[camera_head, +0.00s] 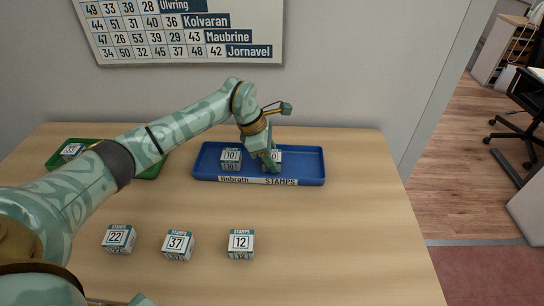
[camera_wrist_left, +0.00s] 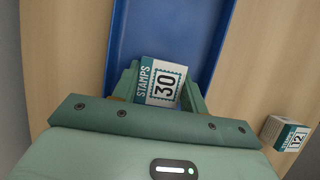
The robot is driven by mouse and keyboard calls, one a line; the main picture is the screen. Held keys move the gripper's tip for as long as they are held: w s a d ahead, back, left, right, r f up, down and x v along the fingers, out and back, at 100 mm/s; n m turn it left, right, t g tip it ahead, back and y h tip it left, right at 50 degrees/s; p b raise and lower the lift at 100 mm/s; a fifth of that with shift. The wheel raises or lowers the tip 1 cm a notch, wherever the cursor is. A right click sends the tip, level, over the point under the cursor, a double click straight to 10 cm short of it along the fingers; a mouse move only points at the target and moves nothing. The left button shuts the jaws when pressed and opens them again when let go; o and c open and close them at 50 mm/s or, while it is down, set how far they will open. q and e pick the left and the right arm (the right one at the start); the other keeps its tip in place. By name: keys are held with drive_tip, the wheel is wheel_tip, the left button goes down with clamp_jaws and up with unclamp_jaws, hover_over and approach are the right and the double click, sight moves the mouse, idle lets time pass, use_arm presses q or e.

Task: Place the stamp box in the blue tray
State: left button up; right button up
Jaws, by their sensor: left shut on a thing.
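The blue tray (camera_head: 312,165) lies toward the back of the counter, with a label reading Hobrath STAMPS on its front. My left gripper (camera_head: 270,160) is over its middle, shut on a stamp box (camera_head: 278,157). In the left wrist view, this stamp box (camera_wrist_left: 161,82) reads 30 and sits between the fingers, with the blue tray (camera_wrist_left: 165,30) beyond it. In the head view the fingers partly hide it, and I cannot tell whether it touches the tray floor. Another stamp box (camera_head: 231,158) stands in the tray to its left.
Stamp boxes 22 (camera_head: 118,239), 37 (camera_head: 178,245) and 12 (camera_head: 240,243) stand in a row at the front. A green tray (camera_head: 152,171) with a box (camera_head: 72,151) lies at the left, partly behind my left arm. The counter's right side is clear.

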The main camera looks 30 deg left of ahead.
use_arm(q)
drive_tip(key=o, duration=0.7)
drive_tip(key=shift+f, duration=0.2)
drive_tip(key=shift+c, duration=0.2)
drive_tip(key=o, duration=0.4)
drive_tip(key=shift+r, duration=0.1)
drive_tip(key=shift+r, duration=0.25)
drive_tip(key=p+v, duration=0.2)
drive_tip(key=v, duration=0.9)
drive_tip(key=shift+s+a+r, duration=0.1)
drive_tip(key=shift+a+r, duration=0.1)
drive_tip(key=shift+r, duration=0.15)
